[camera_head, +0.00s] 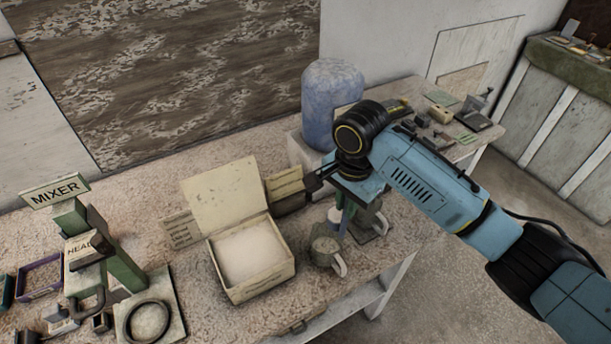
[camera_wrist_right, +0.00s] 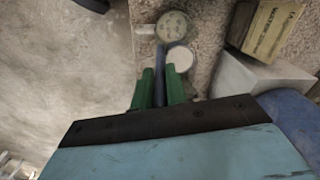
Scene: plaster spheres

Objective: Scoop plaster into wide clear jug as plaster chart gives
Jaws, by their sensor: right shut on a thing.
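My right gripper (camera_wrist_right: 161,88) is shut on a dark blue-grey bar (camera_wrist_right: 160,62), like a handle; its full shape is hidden. A small round piece with a white top (camera_wrist_right: 180,59) is beside the bar; I cannot tell if they are joined. It shows below my wrist in the head view (camera_head: 335,216). A jug with a pale handle (camera_head: 327,253) stands in front of it, and also shows in the wrist view (camera_wrist_right: 173,27). Another handled jug (camera_head: 376,222) stands to the right. An open box of white plaster (camera_head: 252,290) is left of the jugs. My left gripper is out of view.
Lettered cards (camera_head: 180,230) stand by the box; their text is too small to read. A blue drum (camera_head: 333,90) stands behind my right wrist. A green stand by the MIXER sign (camera_head: 55,192) is at left. The bench's front edge is close to the jugs.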

